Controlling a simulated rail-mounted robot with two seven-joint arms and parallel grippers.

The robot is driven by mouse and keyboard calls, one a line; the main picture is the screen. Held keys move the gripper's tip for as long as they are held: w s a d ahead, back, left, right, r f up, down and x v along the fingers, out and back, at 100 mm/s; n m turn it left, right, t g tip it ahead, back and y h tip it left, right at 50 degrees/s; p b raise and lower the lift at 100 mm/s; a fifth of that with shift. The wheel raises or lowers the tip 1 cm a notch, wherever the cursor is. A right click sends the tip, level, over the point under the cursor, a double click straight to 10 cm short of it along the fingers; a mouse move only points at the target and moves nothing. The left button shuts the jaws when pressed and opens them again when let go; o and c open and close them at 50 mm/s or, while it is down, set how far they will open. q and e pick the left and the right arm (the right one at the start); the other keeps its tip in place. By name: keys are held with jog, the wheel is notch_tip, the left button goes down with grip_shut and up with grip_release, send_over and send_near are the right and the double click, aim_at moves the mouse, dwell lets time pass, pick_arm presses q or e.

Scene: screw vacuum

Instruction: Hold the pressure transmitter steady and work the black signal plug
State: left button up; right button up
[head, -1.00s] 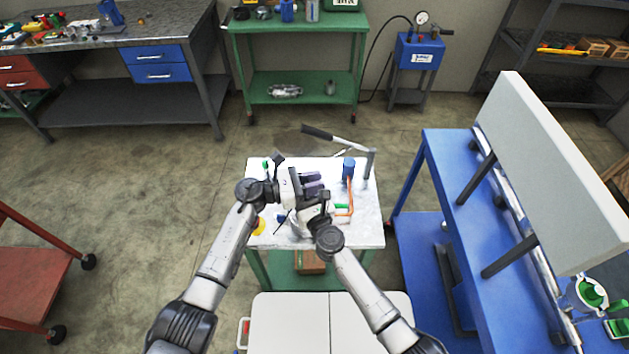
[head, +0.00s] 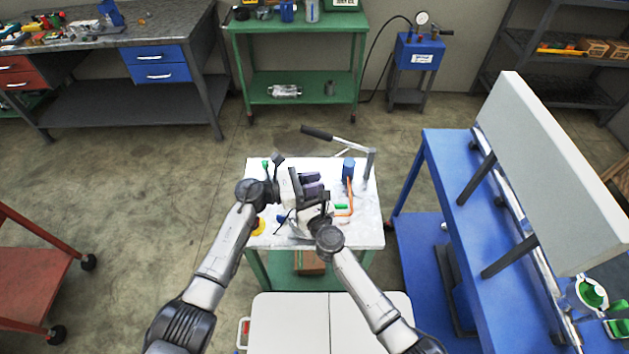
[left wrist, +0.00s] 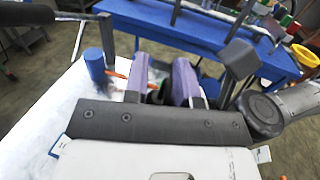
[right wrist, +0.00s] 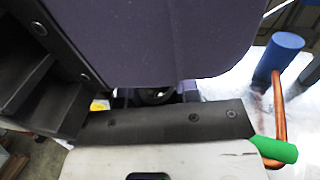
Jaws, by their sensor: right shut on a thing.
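My left gripper (head: 313,183) is above the white tabletop, its two purple-padded fingers apart. In the left wrist view its fingers (left wrist: 160,82) have a gap between them, with something dark and greenish behind it. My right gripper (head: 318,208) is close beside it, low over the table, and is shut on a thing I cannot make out. In the right wrist view a large purple pad fills the top and hides the grip; a dark round part (right wrist: 155,96) shows below it. The pressure transmitter and the black signal plug cannot be told apart among the hands. A thin dark cable (head: 283,217) lies left of them.
The white tabletop (head: 362,232) carries a blue cylinder (head: 348,168), a copper-coloured pipe (head: 351,200), a green handle (head: 341,207), a grey post with a lever (head: 370,163) and a yellow disc (head: 258,227). A blue bench (head: 440,165) stands to the right.

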pick_arm(q)
jog(key=o, duration=0.5)
jog(key=shift+s+a+f, duration=0.1)
jog(key=shift+s+f, duration=0.05)
jog(key=shift+f, duration=0.45)
pick_arm(e)
jog(key=shift+w+r, duration=0.1)
jog(key=shift+r, duration=0.1)
pick_arm(q)
jog(key=shift+r, duration=3.35)
pick_arm(e)
jog(key=shift+f, duration=0.15)
jog(key=o, duration=1.1)
jog(key=shift+c, duration=0.2)
